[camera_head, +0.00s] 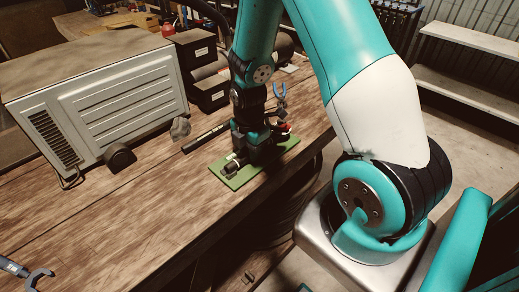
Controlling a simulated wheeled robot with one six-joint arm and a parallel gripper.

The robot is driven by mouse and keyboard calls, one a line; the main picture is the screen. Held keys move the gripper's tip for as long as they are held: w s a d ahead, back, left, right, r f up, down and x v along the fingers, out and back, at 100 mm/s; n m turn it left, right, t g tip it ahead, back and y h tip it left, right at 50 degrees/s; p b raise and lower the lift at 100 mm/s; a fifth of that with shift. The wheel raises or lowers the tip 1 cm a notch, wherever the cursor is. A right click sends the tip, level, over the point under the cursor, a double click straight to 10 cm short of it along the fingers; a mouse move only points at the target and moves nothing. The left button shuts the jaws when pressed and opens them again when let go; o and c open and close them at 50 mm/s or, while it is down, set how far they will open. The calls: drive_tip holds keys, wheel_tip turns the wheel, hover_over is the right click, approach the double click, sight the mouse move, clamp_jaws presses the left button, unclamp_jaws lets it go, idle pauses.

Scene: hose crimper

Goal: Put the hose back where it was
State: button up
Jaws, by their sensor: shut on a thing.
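My gripper (252,154) points down over a green mat (240,186) near the front edge of the wooden workbench. It is shut on what looks like the hose (231,168), a short dark piece with a pale metallic end, low over the mat. The fingers and my wrist hide most of this piece. I cannot tell whether it touches the mat.
A large white-grey machine (130,105) stands at the back left of the workbench (130,225). A black bar (205,138) lies just left of my gripper. Dark boxes (210,90) stand behind. A blue-handled tool (38,277) lies front left. The front middle is clear.

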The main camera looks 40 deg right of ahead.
sight(237, 160)
clamp_jaws()
drive_tip(key=shift+a, duration=2.4)
drive_tip(key=shift+a+r+p, duration=0.1)
drive_tip(key=shift+r+p, duration=0.75)
drive_tip(key=shift+r, duration=0.05)
drive_tip(key=shift+r+p, duration=2.25)
drive_tip(key=shift+r, duration=0.4)
drive_tip(key=shift+s+f, duration=0.1)
drive_tip(key=shift+f, duration=0.05)
